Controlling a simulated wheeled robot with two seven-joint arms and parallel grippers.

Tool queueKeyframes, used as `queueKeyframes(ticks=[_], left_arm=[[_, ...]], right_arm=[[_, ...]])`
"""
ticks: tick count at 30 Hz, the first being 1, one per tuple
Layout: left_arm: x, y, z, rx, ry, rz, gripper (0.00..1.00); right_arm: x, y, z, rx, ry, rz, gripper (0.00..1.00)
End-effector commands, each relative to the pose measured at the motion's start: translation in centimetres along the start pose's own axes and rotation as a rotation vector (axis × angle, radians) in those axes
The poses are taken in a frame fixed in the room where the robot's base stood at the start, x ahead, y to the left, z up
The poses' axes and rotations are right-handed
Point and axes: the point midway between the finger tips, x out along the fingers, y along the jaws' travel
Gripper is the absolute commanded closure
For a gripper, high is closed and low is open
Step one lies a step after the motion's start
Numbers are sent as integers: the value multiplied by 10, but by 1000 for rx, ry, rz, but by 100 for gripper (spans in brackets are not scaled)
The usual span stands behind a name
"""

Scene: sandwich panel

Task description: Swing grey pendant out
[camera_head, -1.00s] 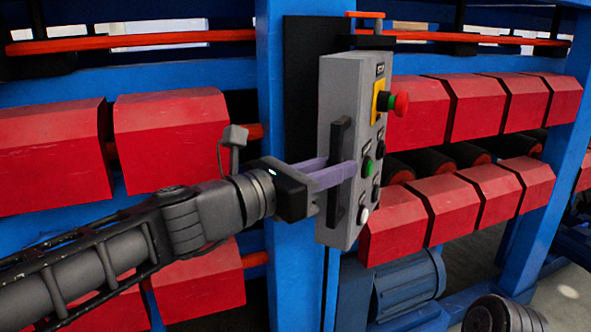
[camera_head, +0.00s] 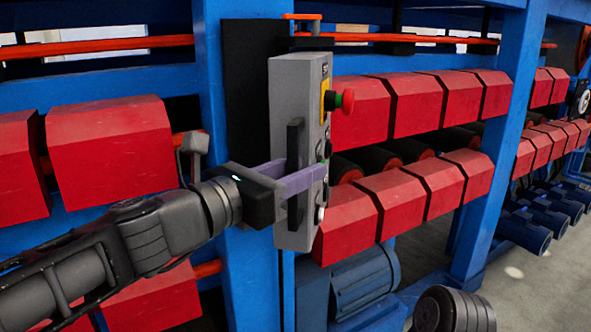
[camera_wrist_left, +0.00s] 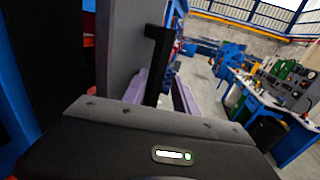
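The grey pendant (camera_head: 285,85) is an upright control box on a blue post. It carries a red mushroom button (camera_head: 347,100) on a yellow plate and several smaller buttons on its narrow visible front. A black vertical handle (camera_head: 294,135) is on its side. My left gripper (camera_head: 293,176) reaches in from the left with its purple fingers around this handle and looks shut on it. In the left wrist view the handle (camera_wrist_left: 157,55) stands between the fingers, beside the grey pendant wall (camera_wrist_left: 118,45). My right gripper is out of view.
Red angular blocks (camera_head: 390,105) line the blue machine frame on both sides of the pendant. A blue motor (camera_head: 365,283) sits low behind it. Open floor (camera_head: 510,285) lies at the right. The left wrist view shows a blue workbench (camera_wrist_left: 285,125) farther off.

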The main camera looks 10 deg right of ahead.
Motion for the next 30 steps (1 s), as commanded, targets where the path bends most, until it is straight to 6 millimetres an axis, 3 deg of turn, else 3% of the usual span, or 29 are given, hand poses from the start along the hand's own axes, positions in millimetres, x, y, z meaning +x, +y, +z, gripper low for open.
queueKeyframes(ticks=[13,24,30], left_arm=[[-9,5,2,2,-2,11,64],[-64,2,2,3,-2,6,64],[-78,0,0,1,0,2,64]], right_arm=[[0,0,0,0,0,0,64],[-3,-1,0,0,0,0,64],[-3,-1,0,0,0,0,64]])
